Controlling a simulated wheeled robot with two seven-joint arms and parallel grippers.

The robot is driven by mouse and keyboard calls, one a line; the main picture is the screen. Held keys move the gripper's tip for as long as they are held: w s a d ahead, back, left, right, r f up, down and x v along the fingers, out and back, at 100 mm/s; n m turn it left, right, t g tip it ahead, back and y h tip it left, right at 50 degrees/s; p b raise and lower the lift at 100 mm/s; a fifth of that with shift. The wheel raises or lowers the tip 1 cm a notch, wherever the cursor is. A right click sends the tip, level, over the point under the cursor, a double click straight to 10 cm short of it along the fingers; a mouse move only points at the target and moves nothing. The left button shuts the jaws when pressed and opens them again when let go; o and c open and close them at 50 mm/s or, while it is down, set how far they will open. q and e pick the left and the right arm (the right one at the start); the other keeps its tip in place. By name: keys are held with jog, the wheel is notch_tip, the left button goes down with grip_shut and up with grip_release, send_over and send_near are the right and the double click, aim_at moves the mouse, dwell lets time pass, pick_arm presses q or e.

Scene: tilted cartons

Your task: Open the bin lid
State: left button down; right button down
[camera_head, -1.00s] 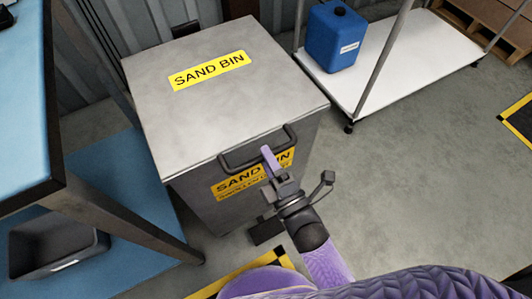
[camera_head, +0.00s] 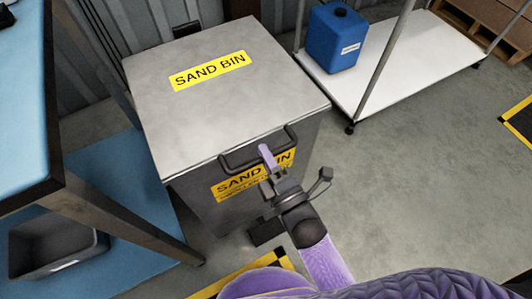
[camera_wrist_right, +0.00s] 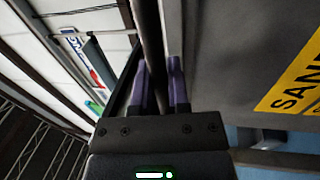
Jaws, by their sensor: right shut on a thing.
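The sand bin is a grey metal box with a flat lid (camera_head: 215,115) that lies shut on it, with a yellow SAND BIN label on top. A dark bar handle (camera_head: 240,167) is at the lid's front edge. My right gripper (camera_head: 267,154) is at this handle, its purple fingers shut on the bar right of its middle. In the right wrist view, the two fingers (camera_wrist_right: 158,75) stand on either side of the dark handle bar (camera_wrist_right: 151,30). My left gripper is not in view.
A blue-topped table (camera_head: 25,120) stands close on the left, with a grey tray (camera_head: 60,245) below it. A white-decked trolley (camera_head: 400,70) carrying a blue canister (camera_head: 336,38) is at the back right. The floor to the right is clear.

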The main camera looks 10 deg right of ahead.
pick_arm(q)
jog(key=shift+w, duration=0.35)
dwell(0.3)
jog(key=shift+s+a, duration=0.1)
